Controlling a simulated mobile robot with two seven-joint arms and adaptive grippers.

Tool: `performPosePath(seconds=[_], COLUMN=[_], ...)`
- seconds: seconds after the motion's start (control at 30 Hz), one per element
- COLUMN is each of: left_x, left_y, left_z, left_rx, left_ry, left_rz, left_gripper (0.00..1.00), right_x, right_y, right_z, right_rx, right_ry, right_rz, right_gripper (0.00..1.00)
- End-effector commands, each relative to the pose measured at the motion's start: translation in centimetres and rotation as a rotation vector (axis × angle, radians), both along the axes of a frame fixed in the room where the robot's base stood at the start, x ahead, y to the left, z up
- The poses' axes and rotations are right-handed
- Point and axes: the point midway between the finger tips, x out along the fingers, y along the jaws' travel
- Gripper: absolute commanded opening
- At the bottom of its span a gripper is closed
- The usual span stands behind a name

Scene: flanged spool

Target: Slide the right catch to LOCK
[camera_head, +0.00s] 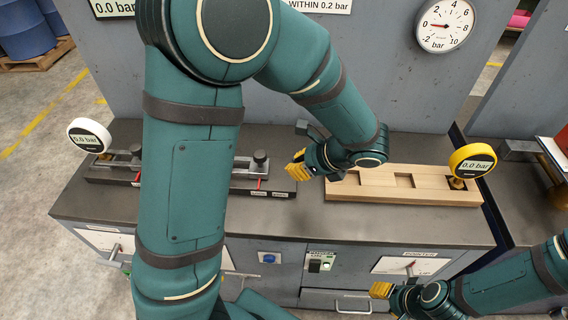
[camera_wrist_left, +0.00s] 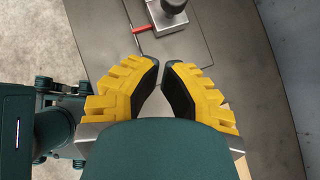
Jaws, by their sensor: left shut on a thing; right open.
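The right catch is a dark knob (camera_head: 260,157) on a grey sliding block, at the right end of a dark rail fixture (camera_head: 110,178) on the bench. A red pointer (camera_head: 260,184) sits below it by two small labels too small to read. My left gripper (camera_head: 293,170) is to the right of the knob, apart from it. In the left wrist view the knob (camera_wrist_left: 172,5) and red pointer (camera_wrist_left: 142,28) lie beyond the fingertips (camera_wrist_left: 163,68). The left fingers are closed in on something I cannot make out. My right gripper (camera_head: 381,290) is open, in front of the bench.
A pale wooden tray (camera_head: 400,194) with recesses lies right of the left gripper. A yellow gauge (camera_head: 472,160) stands at its right end, and a white gauge (camera_head: 89,135) at the left of the rail. My left arm hides the rail's middle.

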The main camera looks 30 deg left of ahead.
Motion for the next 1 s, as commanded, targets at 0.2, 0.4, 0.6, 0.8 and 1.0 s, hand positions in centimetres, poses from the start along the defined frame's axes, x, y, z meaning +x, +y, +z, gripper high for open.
performPosePath(seconds=[0.2,0.4,0.6,0.8,1.0], left_x=[0.0,-0.1,-0.1,-0.1,-0.1], left_y=[-2.3,-3.0,-3.0,-3.0,-3.0], left_z=[2.5,3.0,3.0,3.0,3.0], left_rx=[-0.001,-0.001,-0.001,-0.001,-0.001], left_ry=[-0.001,0.000,0.000,0.000,0.000], left_rz=[-0.001,0.000,0.000,0.000,-0.001], left_gripper=[0.00,0.00,0.00,0.00,0.00], right_x=[0.0,0.0,0.0,0.0,0.0], right_y=[0.0,0.0,0.0,0.0,0.0], right_z=[0.8,0.9,0.9,0.9,0.9], right_rx=[0.000,-0.001,-0.001,-0.001,-0.001], right_ry=[0.002,0.000,-0.001,-0.001,-0.001], right_rz=[-0.002,-0.002,-0.003,-0.003,-0.003], right_gripper=[0.47,0.47,0.47,0.47,0.47])
